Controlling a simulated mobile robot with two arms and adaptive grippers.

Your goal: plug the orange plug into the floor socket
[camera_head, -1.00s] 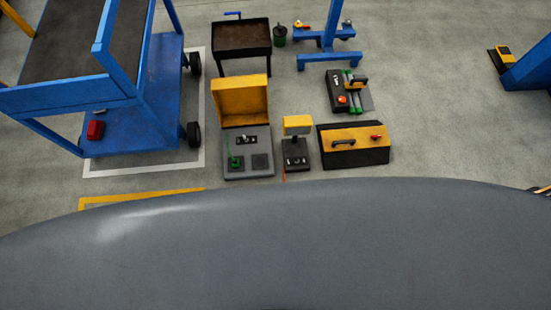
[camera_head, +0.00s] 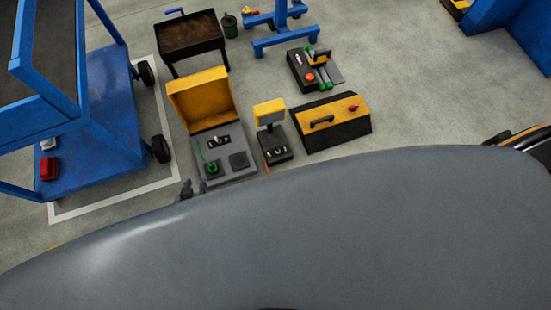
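The grey floor panel (camera_head: 228,174) with a raised yellow lid (camera_head: 199,97) lies on the floor ahead. It bears a green plug-like piece (camera_head: 212,168) with a thin green cable, a dark square plate (camera_head: 239,160) and a dark unit with a grey knob (camera_head: 219,141). Which of these is the floor socket, I cannot tell. A thin orange strip (camera_head: 266,168) shows beside the panel's right edge; no orange plug can be made out. The dark tips of my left gripper (camera_head: 188,190) peek over my body's edge, just left of the panel.
A black box with a yellow display (camera_head: 269,112) stands right of the panel, then a yellow-black toolbox (camera_head: 335,113). A blue cart (camera_head: 95,140) stands left. A brown-topped black stand (camera_head: 190,35) is behind. Open floor (camera_head: 430,90) lies to the right.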

